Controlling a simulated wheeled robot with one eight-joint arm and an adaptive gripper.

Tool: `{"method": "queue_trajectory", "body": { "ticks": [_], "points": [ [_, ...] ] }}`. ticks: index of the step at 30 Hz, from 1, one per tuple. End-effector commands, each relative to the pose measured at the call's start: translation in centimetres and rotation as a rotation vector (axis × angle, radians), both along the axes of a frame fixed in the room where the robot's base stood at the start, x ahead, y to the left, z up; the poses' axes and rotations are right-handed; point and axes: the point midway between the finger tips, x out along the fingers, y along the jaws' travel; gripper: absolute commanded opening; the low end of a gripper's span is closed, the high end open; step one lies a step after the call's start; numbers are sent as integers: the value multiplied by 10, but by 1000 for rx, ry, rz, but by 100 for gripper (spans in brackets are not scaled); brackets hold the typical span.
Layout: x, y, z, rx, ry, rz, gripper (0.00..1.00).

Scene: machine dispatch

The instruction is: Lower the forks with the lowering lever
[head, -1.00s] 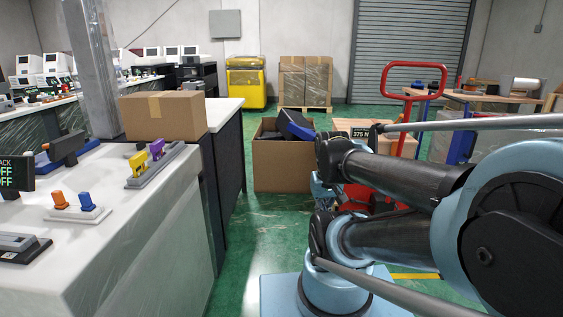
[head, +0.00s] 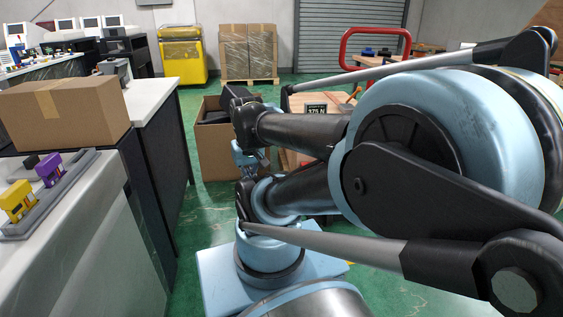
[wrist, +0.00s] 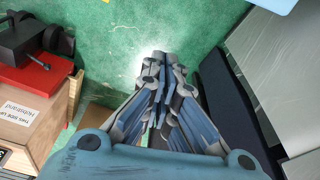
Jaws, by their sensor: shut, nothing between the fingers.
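A red loop handle (head: 375,42) stands behind my arm in the head view, and its lower part is hidden by the arm. I cannot make out the lowering lever or the forks. My gripper (wrist: 160,58) is shut and empty in the wrist view, pointing at the green floor and touching nothing that I can see. A red plate (wrist: 35,78) with a black part on it lies left of it.
An open cardboard box (head: 222,155) with dark items stands beyond my arm. A labelled wooden box (wrist: 30,110) is close left of my gripper; a dark panel (wrist: 235,105) is right.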

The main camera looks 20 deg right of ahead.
Motion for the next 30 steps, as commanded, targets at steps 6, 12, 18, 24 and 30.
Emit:
{"method": "queue_trajectory", "body": {
  "ticks": [6,12,18,24,30],
  "points": [
    [0,0,0,0,0,0,0],
    [-6,-1,7,1,-12,-2,0],
    [19,-5,27,3,-8,-11,0],
    [61,-18,52,9,-5,-28,0],
    [108,-37,70,15,-2,-42,0]
  ]
}}
